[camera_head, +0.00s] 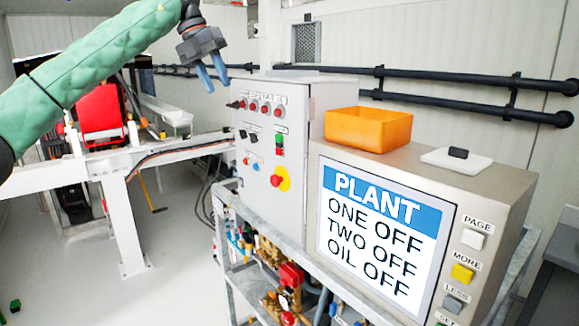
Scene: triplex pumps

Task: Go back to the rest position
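My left gripper (215,79) hangs in the air at the upper left of the head view, at the end of my green-sleeved arm. It points downward, and its two blue fingers stand apart with nothing between them. In the picture it is up and left of the grey control cabinet (306,150), with no visible contact. My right gripper is not in view.
An orange bin (368,129) and a white plate with a black knob (456,160) sit on the display console (487,187). Its screen (380,235) reads ONE OFF, TWO OFF, OIL OFF. A white frame (120,205) stands left; the floor (180,265) between is mostly clear.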

